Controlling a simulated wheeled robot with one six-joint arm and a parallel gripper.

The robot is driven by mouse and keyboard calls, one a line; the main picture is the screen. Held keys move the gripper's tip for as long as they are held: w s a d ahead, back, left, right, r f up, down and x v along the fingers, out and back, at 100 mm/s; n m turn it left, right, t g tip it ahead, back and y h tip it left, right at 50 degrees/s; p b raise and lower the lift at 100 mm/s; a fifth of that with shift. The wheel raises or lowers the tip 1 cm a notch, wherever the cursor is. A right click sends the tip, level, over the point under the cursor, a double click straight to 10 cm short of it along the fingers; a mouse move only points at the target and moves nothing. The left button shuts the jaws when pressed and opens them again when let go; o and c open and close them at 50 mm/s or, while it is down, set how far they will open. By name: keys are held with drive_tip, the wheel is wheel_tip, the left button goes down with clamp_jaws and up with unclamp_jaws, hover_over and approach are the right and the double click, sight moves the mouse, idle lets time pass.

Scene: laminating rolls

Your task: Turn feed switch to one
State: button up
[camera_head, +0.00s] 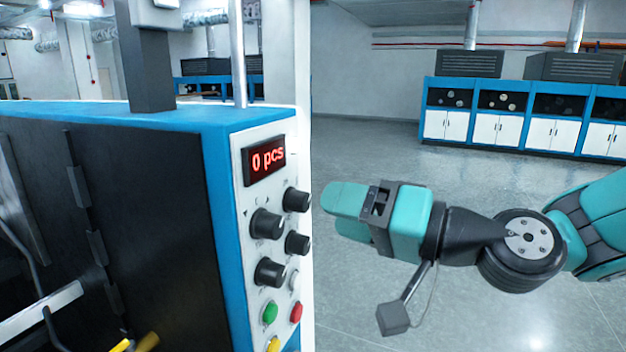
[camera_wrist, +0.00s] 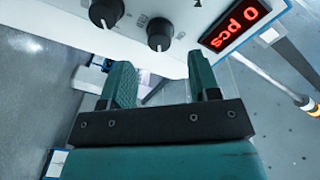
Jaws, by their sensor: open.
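The white control panel (camera_head: 262,225) carries several black rotary knobs in the head view; their labels are too small to read, so I cannot tell which is the feed switch. An upper left knob (camera_head: 266,223) and an upper right knob (camera_head: 297,200) sit under the display. My gripper (camera_head: 343,210) is just right of the panel, level with the upper knobs and apart from them. In the wrist view my gripper (camera_wrist: 161,78) is open and empty, with a knob (camera_wrist: 160,34) ahead between its fingers and another knob (camera_wrist: 106,12) further left.
A red display (camera_head: 265,159) reads "0 pcs" above the knobs. Below them are a green button (camera_head: 269,313), a red button (camera_head: 296,312) and a yellow button (camera_head: 273,345). Blue-and-white cabinets (camera_head: 500,125) stand far behind. The floor right of the machine is clear.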

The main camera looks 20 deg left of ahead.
sight(307, 204)
drive_tip(key=a, duration=0.1)
drive_tip(key=a+p, duration=0.1)
drive_tip(key=a, duration=0.2)
drive_tip(key=shift+w+a+p, duration=0.4)
drive_tip(key=shift+f, duration=0.1)
drive_tip(key=c, duration=0.9)
